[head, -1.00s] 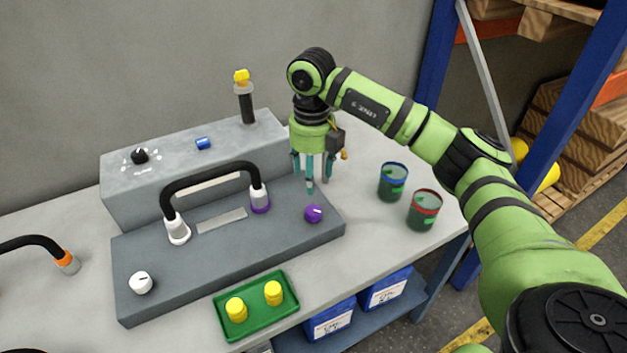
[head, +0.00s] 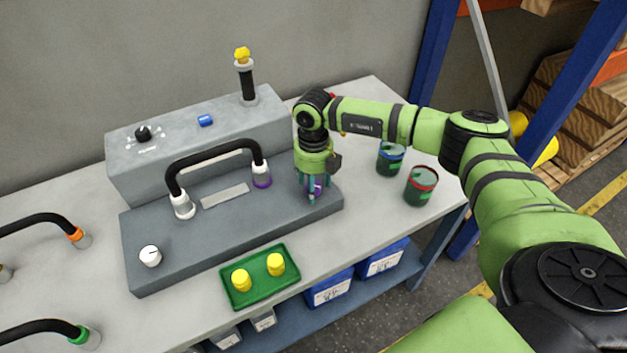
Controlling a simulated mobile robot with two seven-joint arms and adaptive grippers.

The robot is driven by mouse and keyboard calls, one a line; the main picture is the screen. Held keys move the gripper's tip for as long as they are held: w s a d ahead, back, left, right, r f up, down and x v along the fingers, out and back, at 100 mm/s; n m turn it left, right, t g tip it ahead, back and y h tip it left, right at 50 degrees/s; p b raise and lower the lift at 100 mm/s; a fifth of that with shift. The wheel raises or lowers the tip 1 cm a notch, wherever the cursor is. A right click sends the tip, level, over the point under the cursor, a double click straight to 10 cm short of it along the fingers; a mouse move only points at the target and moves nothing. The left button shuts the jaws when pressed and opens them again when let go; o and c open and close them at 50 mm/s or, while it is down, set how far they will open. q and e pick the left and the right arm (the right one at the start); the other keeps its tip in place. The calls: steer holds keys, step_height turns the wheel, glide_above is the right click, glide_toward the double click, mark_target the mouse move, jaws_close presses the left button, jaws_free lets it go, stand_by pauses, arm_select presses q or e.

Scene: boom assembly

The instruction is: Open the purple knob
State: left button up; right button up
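The purple knob (head: 318,190) sits near the right end of the dark grey lower step of the console (head: 222,243). My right gripper (head: 314,188) points down over it, its teal fingers spread around the knob and partly hiding it. I cannot tell whether any finger touches the knob. My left gripper is not in view.
A black hose arches between a white-collared port (head: 182,206) and a purple-collared port (head: 261,175), left of my gripper. A white knob (head: 150,256) is at left. A green tray (head: 233,299) with yellow pieces lies in front; two cans (head: 421,187) stand right.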

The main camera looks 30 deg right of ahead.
steer(key=shift+c, duration=0.4)
steer(key=c, duration=1.1)
steer(key=shift+o, duration=0.2)
steer(key=n+b, duration=0.3)
steer(key=shift+f, duration=0.2)
steer(key=n+b, duration=0.3)
steer(key=shift+r+n+b, duration=0.1)
steer(key=shift+n+b, duration=0.45)
steer(key=shift+n, duration=0.45)
steer(key=shift+r, duration=0.1)
